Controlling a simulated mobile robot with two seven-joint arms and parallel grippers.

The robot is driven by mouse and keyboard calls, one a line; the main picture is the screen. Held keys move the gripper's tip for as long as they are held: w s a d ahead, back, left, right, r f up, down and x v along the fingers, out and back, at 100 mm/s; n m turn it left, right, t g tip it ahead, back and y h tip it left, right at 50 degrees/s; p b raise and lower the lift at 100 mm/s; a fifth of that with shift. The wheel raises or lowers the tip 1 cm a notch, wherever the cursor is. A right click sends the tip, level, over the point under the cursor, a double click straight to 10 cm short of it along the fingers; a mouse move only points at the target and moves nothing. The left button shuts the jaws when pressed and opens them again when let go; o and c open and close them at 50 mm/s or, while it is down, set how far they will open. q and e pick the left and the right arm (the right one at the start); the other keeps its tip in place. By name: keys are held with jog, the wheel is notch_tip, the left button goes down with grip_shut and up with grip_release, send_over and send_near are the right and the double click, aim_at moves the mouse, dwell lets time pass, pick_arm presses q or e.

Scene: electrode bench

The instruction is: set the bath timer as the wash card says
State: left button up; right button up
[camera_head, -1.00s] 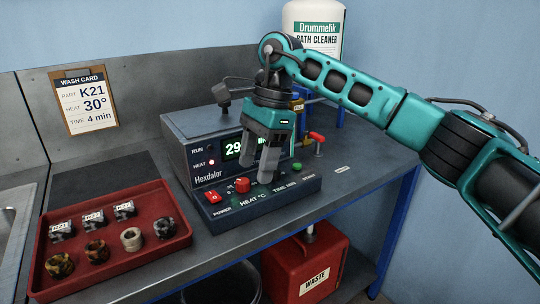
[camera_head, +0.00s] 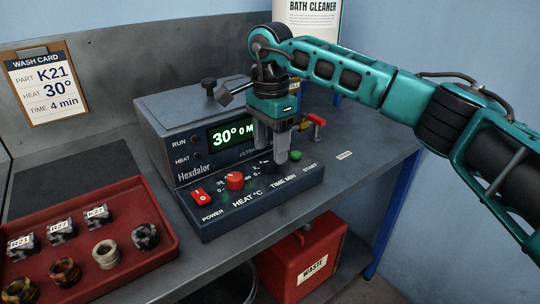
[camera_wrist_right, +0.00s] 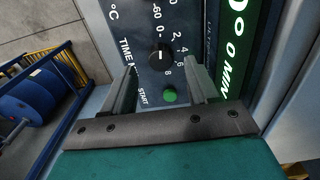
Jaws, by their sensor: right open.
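The wash card (camera_head: 47,82) on the back wall reads part K21, heat 30°, time 4 min. The Hexdalor bath unit (camera_head: 185,130) has a lit display (camera_head: 232,134) reading 30° and 0 min. My right gripper (camera_head: 272,156) is open, pointing down at the TIME MIN knob, which it partly hides in the head view. In the right wrist view the black time knob (camera_wrist_right: 160,56) lies just beyond and between the open fingertips (camera_wrist_right: 161,74); contact cannot be told. The green start button (camera_wrist_right: 169,95) shows below it. My left gripper is out of view.
The red heat knob (camera_head: 234,181) and red power switch (camera_head: 202,197) sit left of my right gripper. A red tray (camera_head: 172,256) with several parts stands front left. A bath cleaner container (camera_head: 322,22) stands behind my arm. A red waste box (camera_head: 303,262) is below the bench.

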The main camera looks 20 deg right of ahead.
aim_at(270, 160)
jog(key=shift+f, duration=1.5)
jog(key=c, duration=1)
